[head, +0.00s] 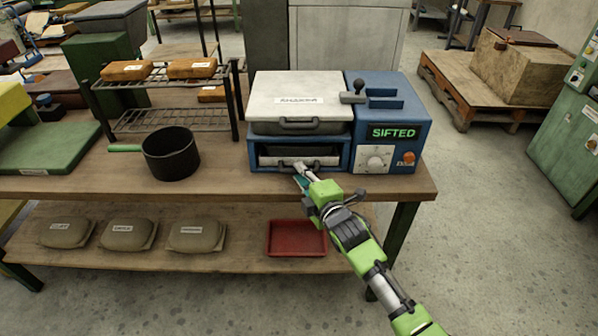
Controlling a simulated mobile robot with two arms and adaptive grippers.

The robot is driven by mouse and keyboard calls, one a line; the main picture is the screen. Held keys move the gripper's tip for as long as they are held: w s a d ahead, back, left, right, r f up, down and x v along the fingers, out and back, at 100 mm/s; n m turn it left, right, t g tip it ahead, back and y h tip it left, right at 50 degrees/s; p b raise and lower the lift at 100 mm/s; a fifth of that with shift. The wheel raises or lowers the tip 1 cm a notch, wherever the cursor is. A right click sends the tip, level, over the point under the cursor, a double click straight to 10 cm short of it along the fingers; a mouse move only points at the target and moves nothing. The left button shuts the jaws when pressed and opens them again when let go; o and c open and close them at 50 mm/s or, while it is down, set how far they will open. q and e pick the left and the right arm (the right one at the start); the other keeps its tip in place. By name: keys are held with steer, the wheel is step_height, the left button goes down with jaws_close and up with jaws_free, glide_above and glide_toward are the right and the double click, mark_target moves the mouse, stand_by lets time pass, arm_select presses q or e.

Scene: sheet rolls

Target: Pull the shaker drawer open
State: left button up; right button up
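The blue shaker (425,140) stands on the wooden bench, with a white labelled lid on top and a "SIFTED" display on its right part. My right gripper (300,178) is at the drawer's front, at or very near the handle. Its fingertips are small and partly hidden, so I cannot tell whether they are closed on the handle. My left gripper is not in the view.
A black pot (170,155) with a green handle and a wire rack (160,120) with wrapped blocks stand to the left. A red tray (296,238) and several labelled bags lie on the lower shelf. The floor in front of the bench is clear.

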steer(key=shift+x, duration=1)
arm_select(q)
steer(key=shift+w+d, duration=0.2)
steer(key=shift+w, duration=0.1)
